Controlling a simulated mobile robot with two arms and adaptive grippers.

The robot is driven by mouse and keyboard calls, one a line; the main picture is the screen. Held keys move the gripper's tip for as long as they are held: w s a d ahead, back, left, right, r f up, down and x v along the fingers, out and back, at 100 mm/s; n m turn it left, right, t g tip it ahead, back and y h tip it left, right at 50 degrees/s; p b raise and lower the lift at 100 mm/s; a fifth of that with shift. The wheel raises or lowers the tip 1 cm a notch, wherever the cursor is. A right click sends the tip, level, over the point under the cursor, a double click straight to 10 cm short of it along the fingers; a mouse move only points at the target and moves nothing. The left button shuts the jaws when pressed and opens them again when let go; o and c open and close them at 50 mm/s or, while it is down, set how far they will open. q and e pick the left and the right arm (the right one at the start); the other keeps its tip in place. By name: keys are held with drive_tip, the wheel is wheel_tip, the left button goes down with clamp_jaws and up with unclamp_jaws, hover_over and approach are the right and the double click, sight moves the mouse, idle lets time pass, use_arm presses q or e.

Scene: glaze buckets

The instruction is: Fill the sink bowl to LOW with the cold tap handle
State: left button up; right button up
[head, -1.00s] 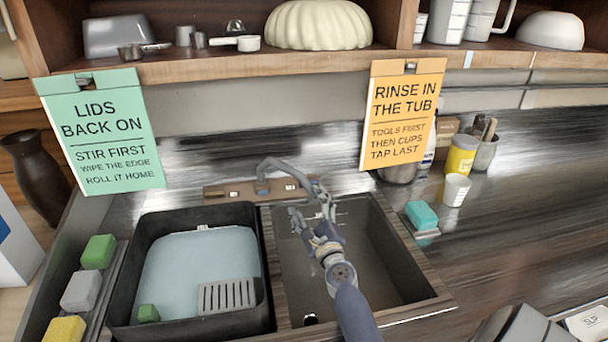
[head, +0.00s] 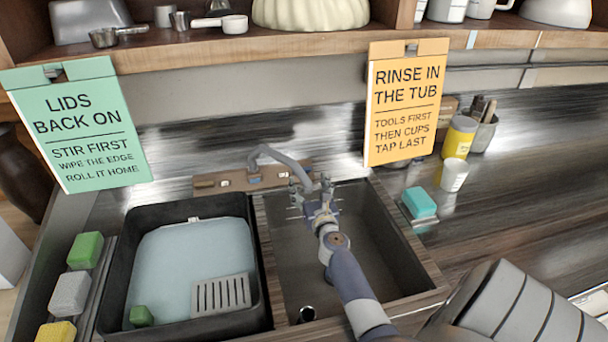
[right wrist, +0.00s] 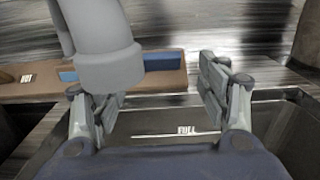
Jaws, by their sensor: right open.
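The sink bowl (head: 380,235) is a grey basin right of the dark tub. I see no water in it and no stream. A FULL mark (right wrist: 186,131) shows on its far wall; I cannot make out a LOW mark. The grey tap spout (head: 275,153) arches over the bowl's far edge, its end large in the right wrist view (right wrist: 108,65). A blue tap handle (head: 255,180) sits on the wooden tap plate, partly behind the spout in the right wrist view (right wrist: 163,62). My right gripper (head: 312,188) is open and empty, near the spout end, short of the handle. My left gripper is out of view.
A black tub (head: 118,265) of pale water stands left of the bowl. A brown handle (head: 204,183) is at the plate's left. A teal sponge (head: 419,203) and white cup (head: 453,175) stand right. An orange sign (head: 404,103) hangs above. The counter farther right has free room.

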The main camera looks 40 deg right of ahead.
drive_tip(key=shift+b+x, duration=0.65)
drive_tip(key=shift+x, duration=2.25)
drive_tip(key=c, duration=1.1)
